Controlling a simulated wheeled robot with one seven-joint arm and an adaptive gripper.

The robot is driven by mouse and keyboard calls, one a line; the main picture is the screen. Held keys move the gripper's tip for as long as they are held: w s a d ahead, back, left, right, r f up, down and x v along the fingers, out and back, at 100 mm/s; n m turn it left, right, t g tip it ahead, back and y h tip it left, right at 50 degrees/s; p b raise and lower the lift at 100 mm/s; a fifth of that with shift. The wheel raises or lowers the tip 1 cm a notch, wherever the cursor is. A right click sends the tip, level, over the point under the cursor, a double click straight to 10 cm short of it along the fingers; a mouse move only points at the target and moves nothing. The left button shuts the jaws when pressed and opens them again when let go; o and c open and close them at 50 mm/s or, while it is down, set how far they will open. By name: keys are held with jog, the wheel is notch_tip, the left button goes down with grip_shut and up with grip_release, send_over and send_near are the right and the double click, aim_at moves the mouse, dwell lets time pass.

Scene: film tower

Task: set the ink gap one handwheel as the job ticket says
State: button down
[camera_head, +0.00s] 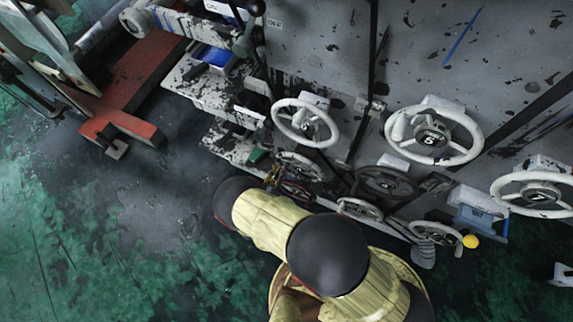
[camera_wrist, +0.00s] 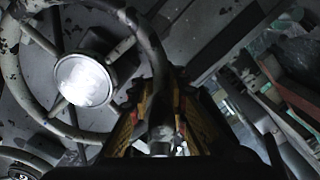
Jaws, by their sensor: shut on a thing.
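My gripper (camera_wrist: 162,105) is shut on the rim of a pale, chipped handwheel (camera_wrist: 85,80) in the wrist view. The rim passes between the two fingers at the wheel's right side. Glare washes out its hub, so I cannot read a mark there. In the head view my gripper (camera_head: 272,176) is small and yellowish, at the left of a pale lower handwheel (camera_head: 300,160) and a dark reddish one (camera_head: 297,192). My arm partly hides that area. I cannot tell from the head view which wheel is held, and I see no readable job ticket.
Larger white handwheels stand on the grey panel: one at upper left (camera_head: 305,122), one in the middle (camera_head: 432,136), one at right (camera_head: 541,195). A red beam (camera_head: 140,75) is at upper left. Green floor (camera_head: 120,250) is open at left.

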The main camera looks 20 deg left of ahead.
jog(key=shift+a+r+m, duration=0.3)
jog(key=shift+a+r, duration=0.15)
jog(key=shift+a, duration=0.25)
jog(key=c, duration=2.1)
grip_release()
jog(key=o, duration=0.3)
jog(key=shift+o, duration=0.3)
jog(key=shift+d+f, duration=0.1)
jog(key=shift+d, duration=0.1)
